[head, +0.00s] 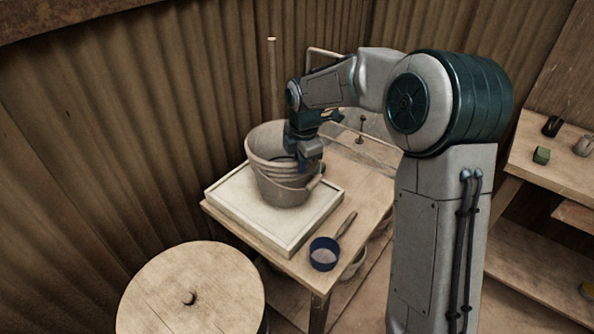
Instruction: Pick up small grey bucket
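A grey bucket (282,188) stands upright on a pale square board (232,211) on a wooden table. Bands run around its side and a handle hangs at its right. My gripper (310,165) points down over the bucket's right rim, in front of the bucket's opening. The gripper's fingertips are small and partly lost against the bucket, so I cannot tell if they are open, shut or touching the rim. The inside of the bucket is mostly hidden.
A round wooden lid (190,290) covers a barrel at front left. Corrugated walls stand close behind. A shelf (550,150) holds small items at right.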

